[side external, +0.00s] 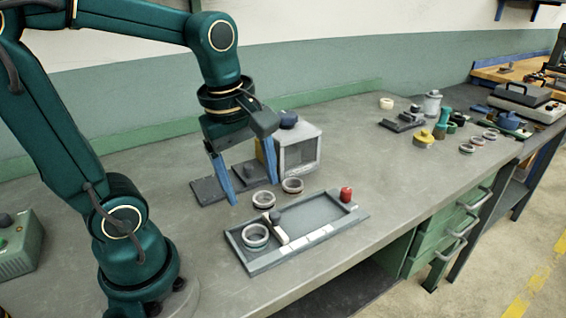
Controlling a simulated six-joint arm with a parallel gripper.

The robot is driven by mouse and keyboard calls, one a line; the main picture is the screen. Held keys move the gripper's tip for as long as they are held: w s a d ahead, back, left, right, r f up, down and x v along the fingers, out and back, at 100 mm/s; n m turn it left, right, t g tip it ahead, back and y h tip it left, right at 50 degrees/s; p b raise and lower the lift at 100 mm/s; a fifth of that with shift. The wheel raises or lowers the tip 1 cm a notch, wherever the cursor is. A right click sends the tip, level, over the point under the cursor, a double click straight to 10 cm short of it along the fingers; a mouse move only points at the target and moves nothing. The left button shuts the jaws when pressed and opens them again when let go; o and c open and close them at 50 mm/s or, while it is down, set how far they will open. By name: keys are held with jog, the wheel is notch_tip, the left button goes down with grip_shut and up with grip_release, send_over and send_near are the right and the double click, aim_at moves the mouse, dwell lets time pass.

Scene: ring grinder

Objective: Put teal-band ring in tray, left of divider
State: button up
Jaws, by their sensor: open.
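A grey tray (325,208) lies on the bench, with a pale divider bar (279,232) and a dark knob across its left part. One metallic ring (256,238) lies in the tray, left of the divider. Two more rings, a nearer one (264,201) and a farther one (292,186), lie on the bench just behind the tray. Band colours are too small to tell surely, so I cannot say which ring is teal-banded. My gripper (252,192) is open with blue fingers pointing down, low behind the tray, close to the nearer bench ring. Nothing shows between the fingers.
A grey box-shaped machine (298,150) with a dark knob stands behind the rings, beside a dark flat plate (210,190). A red piece (346,194) sits at the tray's far right end. Several small parts and rings lie farther right.

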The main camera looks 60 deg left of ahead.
jog(key=s+d+m+t, duration=0.1)
jog(key=m, duration=0.5)
jog(key=s+d+m+t, duration=0.1)
jog(key=m, duration=0.5)
jog(key=s+d+m+t, duration=0.1)
jog(key=m, duration=0.5)
jog(key=shift+d+r+t, duration=0.3)
jog(key=shift+d+r, duration=0.05)
jog(key=shift+d, duration=0.05)
